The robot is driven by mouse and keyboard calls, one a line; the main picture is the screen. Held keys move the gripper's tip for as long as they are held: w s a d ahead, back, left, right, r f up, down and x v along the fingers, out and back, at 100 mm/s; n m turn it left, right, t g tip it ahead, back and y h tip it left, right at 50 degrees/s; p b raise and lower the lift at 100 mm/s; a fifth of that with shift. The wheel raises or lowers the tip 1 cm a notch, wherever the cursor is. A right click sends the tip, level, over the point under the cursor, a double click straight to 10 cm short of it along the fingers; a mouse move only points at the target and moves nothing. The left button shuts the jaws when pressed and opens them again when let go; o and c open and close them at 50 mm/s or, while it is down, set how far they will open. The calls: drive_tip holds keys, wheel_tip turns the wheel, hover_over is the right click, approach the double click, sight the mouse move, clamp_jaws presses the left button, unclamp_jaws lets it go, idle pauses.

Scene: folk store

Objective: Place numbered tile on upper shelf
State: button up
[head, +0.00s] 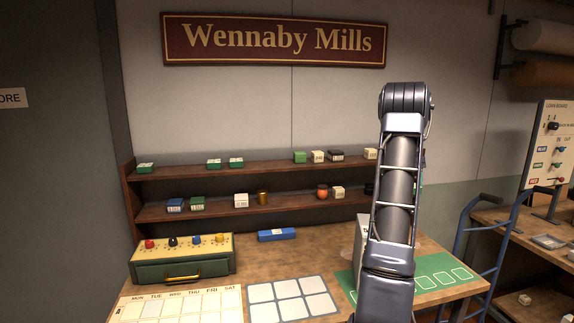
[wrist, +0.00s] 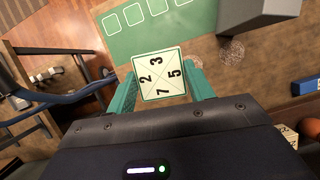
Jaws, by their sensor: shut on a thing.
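In the wrist view my gripper (wrist: 160,92) is shut on a cream numbered tile (wrist: 158,74). The tile has crossing lines and shows the digits 2, 3, 5 and 7. It is held above the table, over the near edge of a green mat. In the head view my arm hides the gripper and the tile. The wooden shelf unit stands behind the table, with an upper shelf (head: 268,164) and a lower shelf (head: 222,210). The upper shelf bears green boxes (head: 225,163), pale blocks and a dark box (head: 336,155).
The lower shelf holds several boxes, a brass cup (head: 263,197) and an orange round thing (head: 322,191). A green drawer box with knobs (head: 183,262), a blue box (head: 276,235) and a green mat (head: 435,272) lie on the table. A blue hand truck (head: 487,250) stands at right.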

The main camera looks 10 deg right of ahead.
drive_tip(key=w+a+r+n+h, duration=0.1)
drive_tip(key=w+a+r+n, duration=0.2)
drive_tip(key=w+a+r, duration=0.45)
drive_tip(key=w+a+r+n+h, duration=0.2)
drive_tip(key=w+a+r+n, duration=0.2)
drive_tip(key=w+a, duration=0.6)
drive_tip(key=w+a+r+n+t, duration=0.2)
drive_tip(key=a+n, duration=0.4)
drive_tip(key=a, duration=1)
drive_tip(key=w+a+r+n+t, duration=0.3)
drive_tip(key=a+n, duration=0.4)
drive_tip(key=a, duration=1)
drive_tip(key=w+a+r+n+t+h, duration=0.1)
drive_tip(key=w+a+r+n, duration=0.4)
drive_tip(key=a, duration=1.1)
drive_tip(key=shift+w+a+r+n+t, duration=0.15)
drive_tip(key=shift+r+n+t, duration=0.25)
drive_tip(key=shift+n+t, duration=0.5)
wheel_tip(320, 180, up, 6)
drive_tip(key=n+t+y, duration=0.1)
drive_tip(key=n+y, duration=0.2)
drive_tip(key=n, duration=0.8)
hover_over(192, 168)
drive_tip(key=s, duration=0.2)
wheel_tip(192, 168, down, 20)
drive_tip(key=shift+w+f, duration=0.1)
drive_tip(key=shift+w, duration=0.05)
drive_tip(key=o, duration=1.1)
drive_tip(key=shift+f, duration=0.1)
drive_tip(key=shift+c, duration=0.2)
